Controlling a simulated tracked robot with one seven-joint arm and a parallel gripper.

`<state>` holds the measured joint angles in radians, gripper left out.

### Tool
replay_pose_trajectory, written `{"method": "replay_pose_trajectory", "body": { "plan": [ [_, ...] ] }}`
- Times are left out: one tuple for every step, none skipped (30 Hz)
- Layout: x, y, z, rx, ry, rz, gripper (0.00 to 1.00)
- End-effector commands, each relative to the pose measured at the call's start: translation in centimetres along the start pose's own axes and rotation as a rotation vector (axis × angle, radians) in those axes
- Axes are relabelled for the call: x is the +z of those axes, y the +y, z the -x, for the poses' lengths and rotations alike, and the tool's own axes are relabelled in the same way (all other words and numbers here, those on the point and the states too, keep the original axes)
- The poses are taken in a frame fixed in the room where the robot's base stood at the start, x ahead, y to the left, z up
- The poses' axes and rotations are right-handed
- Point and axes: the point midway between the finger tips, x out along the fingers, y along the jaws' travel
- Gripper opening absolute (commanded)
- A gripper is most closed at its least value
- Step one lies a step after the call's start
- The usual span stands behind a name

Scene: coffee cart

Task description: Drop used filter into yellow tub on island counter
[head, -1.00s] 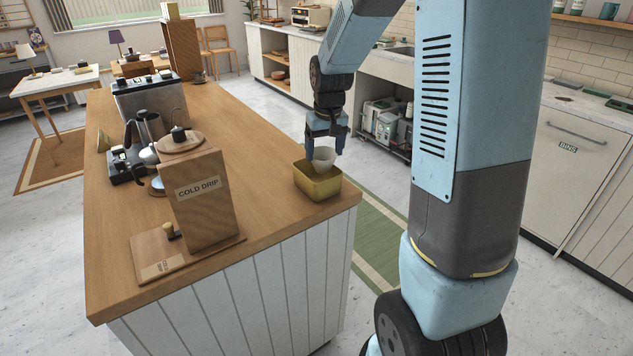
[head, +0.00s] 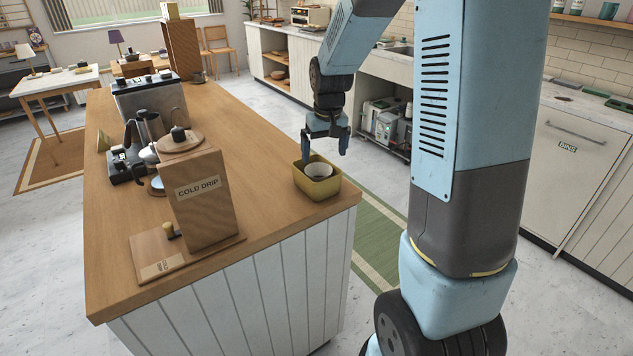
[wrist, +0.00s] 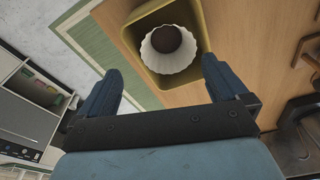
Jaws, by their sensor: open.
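The used filter (head: 318,170) is a white fluted paper cup. It lies inside the yellow tub (head: 320,190), and the tub stands near the right front corner of the island counter (head: 255,150). In the wrist view the filter (wrist: 150,59) shows dark grounds in its middle and sits within the walls of the tub (wrist: 203,27). My gripper (head: 325,150) is just above the tub, apart from the filter. In the wrist view my gripper (wrist: 160,90) has its fingers spread wide with nothing between them.
A wooden cold drip stand (head: 205,205) is on the counter left of the tub. Kettles (head: 150,125) and a dark machine (head: 145,100) stand farther back. The counter behind the tub is clear. A green rug (head: 380,240) lies on the floor beyond the counter's right edge.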

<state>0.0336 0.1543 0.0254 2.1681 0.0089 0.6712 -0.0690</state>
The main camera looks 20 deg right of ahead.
Motion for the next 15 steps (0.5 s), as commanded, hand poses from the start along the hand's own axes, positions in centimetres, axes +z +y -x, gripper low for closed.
{"method": "replay_pose_trajectory", "body": {
  "plan": [
    [-0.1, 0.0, 0.5, 0.0, 0.003, 0.0, 1.0],
    [-0.1, 0.0, 0.9, 0.0, 0.004, 0.0, 1.0],
    [-0.1, 0.0, 1.4, 0.0, 0.005, 0.0, 1.0],
    [-0.1, 0.0, 1.9, 0.0, 0.004, 0.0, 1.0],
    [-0.1, 0.0, 2.4, 0.0, 0.005, 0.0, 1.0],
    [-0.1, 0.0, 3.2, 0.0, 0.006, 0.0, 1.0],
    [-0.1, 0.0, 3.8, 0.0, 0.007, 0.0, 1.0],
    [-0.1, 0.0, 4.4, 0.0, 0.006, 0.0, 1.0],
    [-0.1, 0.0, 5.2, 0.0, 0.006, 0.0, 1.0],
    [0.0, 0.0, 5.8, 0.0, 0.006, 0.0, 1.0],
    [-0.1, 0.0, 6.4, 0.0, 0.006, 0.0, 1.0],
    [-0.1, 0.0, 7.2, 0.0, 0.006, 0.0, 1.0],
    [-0.1, 0.0, 7.8, 0.0, 0.006, 0.0, 1.0],
    [0.0, 0.0, 8.4, 0.0, 0.006, 0.0, 1.0],
    [0.0, 0.0, 9.1, 0.0, 0.005, 0.0, 1.0]
  ]
}}
